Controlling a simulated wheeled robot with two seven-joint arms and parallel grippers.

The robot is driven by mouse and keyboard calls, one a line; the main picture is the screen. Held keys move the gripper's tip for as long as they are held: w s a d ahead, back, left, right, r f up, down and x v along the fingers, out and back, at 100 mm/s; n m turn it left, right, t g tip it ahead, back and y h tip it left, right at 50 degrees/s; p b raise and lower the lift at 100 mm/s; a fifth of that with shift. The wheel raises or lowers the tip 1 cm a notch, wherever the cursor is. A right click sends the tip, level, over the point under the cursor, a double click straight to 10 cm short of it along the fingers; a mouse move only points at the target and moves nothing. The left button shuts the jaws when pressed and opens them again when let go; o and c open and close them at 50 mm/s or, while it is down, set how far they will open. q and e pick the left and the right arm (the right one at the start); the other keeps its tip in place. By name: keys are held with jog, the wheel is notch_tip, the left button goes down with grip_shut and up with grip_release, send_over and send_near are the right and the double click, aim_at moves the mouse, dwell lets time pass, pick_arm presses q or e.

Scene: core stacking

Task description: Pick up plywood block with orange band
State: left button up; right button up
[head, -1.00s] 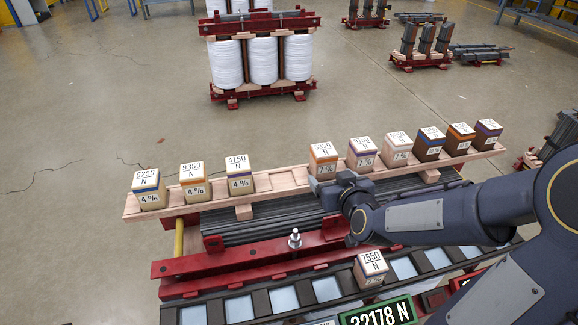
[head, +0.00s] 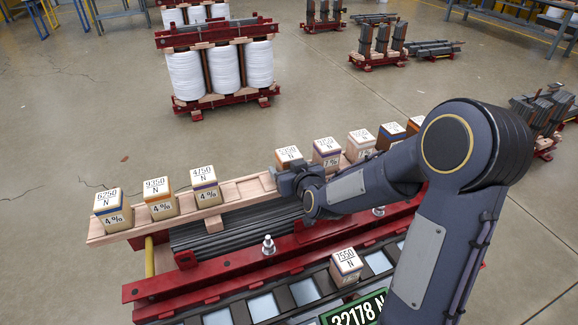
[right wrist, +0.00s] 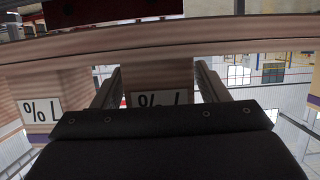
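A light wooden block marked 5350 N, its orange band seen earlier (head: 288,155), sits on the wooden board, partly hidden by my right gripper. My right gripper (head: 299,181) is at the block's near side. In the right wrist view its two fingers (right wrist: 158,82) lie either side of a block (right wrist: 158,75) with an upside-down percent label. They look apart from its sides by a small gap, though contact is hard to judge. Another light block marked 9350 N (head: 160,198) with an orange-brown band stands farther left. My left gripper is not in view.
Blocks marked 6250 N (head: 113,208) and 4750 N (head: 205,184) stand on the board (head: 240,191). A purple-banded block (head: 327,152) stands close right of the gripper.

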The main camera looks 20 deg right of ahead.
aim_at(289, 157)
jog(key=c, duration=0.9)
jog(key=shift+c, duration=0.2)
jog(key=shift+r, duration=0.1)
jog(key=shift+r, duration=0.2)
notch_tip(289, 157, up, 3)
jog(key=shift+r+p, duration=0.15)
jog(key=shift+p, duration=0.45)
jog(key=s+a+r+p, duration=0.2)
jog(key=s+r+p, duration=0.4)
jog(key=s+r, duration=0.3)
jog(key=s, duration=0.4)
jog(key=shift+s+a, duration=0.35)
